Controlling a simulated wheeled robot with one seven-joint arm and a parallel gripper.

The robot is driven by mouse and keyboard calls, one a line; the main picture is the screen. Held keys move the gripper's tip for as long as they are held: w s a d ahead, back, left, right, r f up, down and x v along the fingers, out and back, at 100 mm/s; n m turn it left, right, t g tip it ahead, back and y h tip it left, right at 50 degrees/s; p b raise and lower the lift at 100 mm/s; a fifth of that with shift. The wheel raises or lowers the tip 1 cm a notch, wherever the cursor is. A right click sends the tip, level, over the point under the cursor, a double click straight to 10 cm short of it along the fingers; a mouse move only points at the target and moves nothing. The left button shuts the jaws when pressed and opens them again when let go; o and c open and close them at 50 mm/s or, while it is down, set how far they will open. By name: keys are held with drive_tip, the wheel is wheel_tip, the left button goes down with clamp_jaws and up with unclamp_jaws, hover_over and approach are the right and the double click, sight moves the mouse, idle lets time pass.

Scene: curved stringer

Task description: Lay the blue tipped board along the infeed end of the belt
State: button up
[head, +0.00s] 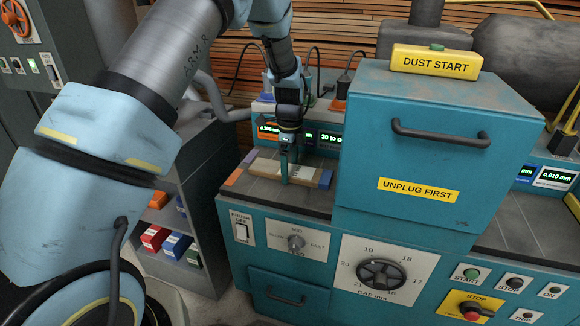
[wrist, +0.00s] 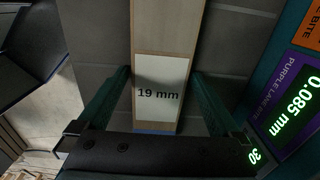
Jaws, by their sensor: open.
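The board (head: 268,167) is pale wood with a white label and a blue tip (head: 325,179) at its right end. It lies on the dark belt (head: 308,198) left of the teal housing. In the wrist view the board (wrist: 166,28) runs up the picture, its label reads "19 mm", and some blue shows at the bottom edge of the label. My gripper (head: 286,178) is over the board, pointing down. In the wrist view my gripper (wrist: 161,76) is open, with one finger on each side of the board and visible gaps.
Orange (head: 233,177) and purple (head: 249,155) patches mark the belt's left end. The tall teal housing (head: 420,150) stands close on the right. Display boxes (head: 328,137) line the back of the belt. A grey shelf (head: 190,200) with small coloured boxes stands at the left.

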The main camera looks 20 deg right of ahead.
sight(290, 170)
wheel_tip(290, 170, up, 12)
drive_tip(key=b, duration=0.2)
drive_tip(key=a+r+n, duration=0.1)
drive_tip(key=a+n, duration=1.2)
drive_tip(key=a, duration=0.9)
drive_tip(key=s+a+f+n+t, duration=0.1)
drive_tip(key=s+a+n, duration=1)
drive_tip(key=a, duration=0.3)
drive_tip(key=shift+a+f+n+t, duration=0.15)
drive_tip(key=shift+a+n+t, duration=0.2)
drive_tip(key=shift+n, duration=0.45)
drive_tip(key=shift+c, duration=0.4)
